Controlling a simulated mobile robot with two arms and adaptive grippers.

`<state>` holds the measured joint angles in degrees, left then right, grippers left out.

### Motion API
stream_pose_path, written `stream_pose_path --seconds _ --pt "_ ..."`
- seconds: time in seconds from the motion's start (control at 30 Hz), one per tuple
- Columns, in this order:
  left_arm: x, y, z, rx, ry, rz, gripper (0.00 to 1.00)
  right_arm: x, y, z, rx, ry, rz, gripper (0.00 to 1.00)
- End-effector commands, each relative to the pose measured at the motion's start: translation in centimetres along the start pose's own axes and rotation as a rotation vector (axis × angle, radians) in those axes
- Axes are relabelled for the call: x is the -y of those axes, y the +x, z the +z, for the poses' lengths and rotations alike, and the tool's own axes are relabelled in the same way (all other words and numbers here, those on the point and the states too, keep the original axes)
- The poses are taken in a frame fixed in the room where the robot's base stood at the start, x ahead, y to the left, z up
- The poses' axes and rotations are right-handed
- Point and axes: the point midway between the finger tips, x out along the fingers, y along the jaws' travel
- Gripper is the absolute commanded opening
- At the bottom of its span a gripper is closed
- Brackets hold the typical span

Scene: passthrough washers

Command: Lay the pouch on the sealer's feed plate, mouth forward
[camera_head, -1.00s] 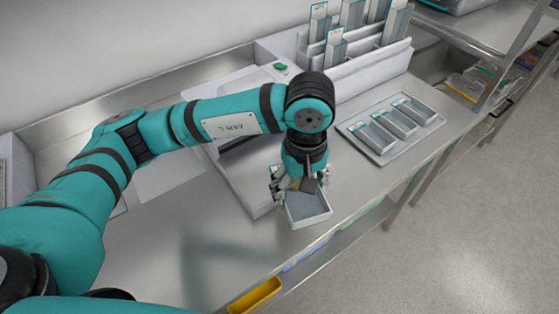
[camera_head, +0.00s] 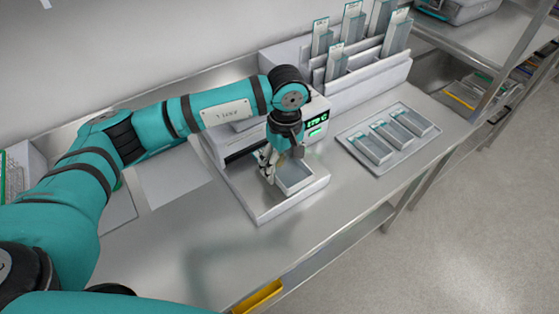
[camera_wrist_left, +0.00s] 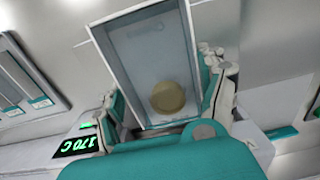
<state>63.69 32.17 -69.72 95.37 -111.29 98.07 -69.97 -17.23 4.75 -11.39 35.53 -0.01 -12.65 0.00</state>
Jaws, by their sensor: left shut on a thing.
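My left gripper (camera_head: 272,167) is shut on the pouch (camera_head: 295,176), a pale, tray-like packet with a grey-blue inside. In the left wrist view the pouch (camera_wrist_left: 140,55) stretches away from my fingers, with a round tan item (camera_wrist_left: 168,97) showing inside near the gripper. The sealer (camera_head: 318,112) is a white machine with a green lit display; the wrist view shows it reading 170 C (camera_wrist_left: 78,146). Its feed plate (camera_head: 262,208) lies below the pouch. I cannot tell whether the pouch touches the plate. My right gripper is not in view.
A tray (camera_head: 377,166) with three similar pouches lies on the steel bench to the right. A white rack (camera_head: 372,75) of upright pouches stands behind. The bench in front of the sealer (camera_head: 215,250) is clear.

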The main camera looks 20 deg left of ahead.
Motion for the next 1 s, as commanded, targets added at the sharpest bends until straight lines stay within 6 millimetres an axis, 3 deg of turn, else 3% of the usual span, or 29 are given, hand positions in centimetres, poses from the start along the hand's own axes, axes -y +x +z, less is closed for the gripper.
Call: stream_pose_path --seconds 0.1,0.23,0.47,0.83,0.87,1.0 --pt "0.1 0.0 -1.4 0.001 -0.001 0.0 0.39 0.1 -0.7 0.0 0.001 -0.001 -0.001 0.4" --pt "0.1 0.4 -1.7 0.002 0.001 -0.001 0.39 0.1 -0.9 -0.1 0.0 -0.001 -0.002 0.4" --pt "0.1 3.2 -1.6 0.004 0.0 -0.003 0.39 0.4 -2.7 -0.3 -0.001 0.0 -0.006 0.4" --pt "0.0 4.1 -1.7 0.0 0.001 0.001 0.39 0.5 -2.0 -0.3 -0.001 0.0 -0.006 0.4" --pt "0.0 4.0 -1.6 0.0 0.001 0.001 0.75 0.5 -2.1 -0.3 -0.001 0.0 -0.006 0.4" --pt "0.0 3.9 -1.6 0.001 0.001 0.001 0.93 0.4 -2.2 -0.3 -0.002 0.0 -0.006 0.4"
